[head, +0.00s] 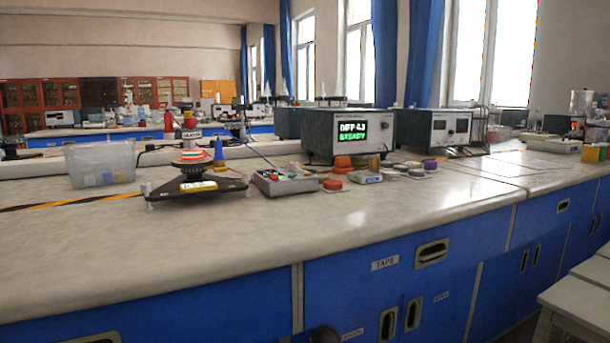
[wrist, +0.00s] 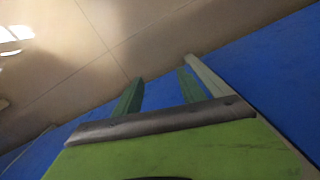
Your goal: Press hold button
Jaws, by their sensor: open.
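A grey control box (head: 285,181) with small red and green parts on top sits on the bench, in the middle of the head view. Its parts are too small to tell which one is the hold button. A box with a lit screen (head: 352,132) stands behind it, reading "DIFF 4.1" or similar and "STEADY" in green. My gripper (wrist: 160,75) shows in the wrist view, with two green fingers apart and nothing between them. It is over a pale floor beside blue cabinet fronts, away from the control box. I do not make it out in the head view.
A black three-footed stand (head: 196,190) with a round top is left of the control box. A clear plastic bin (head: 101,164) is farther left. Several coloured discs and small blocks (head: 343,164) lie to the right. The front strip of the bench top (head: 150,245) is clear.

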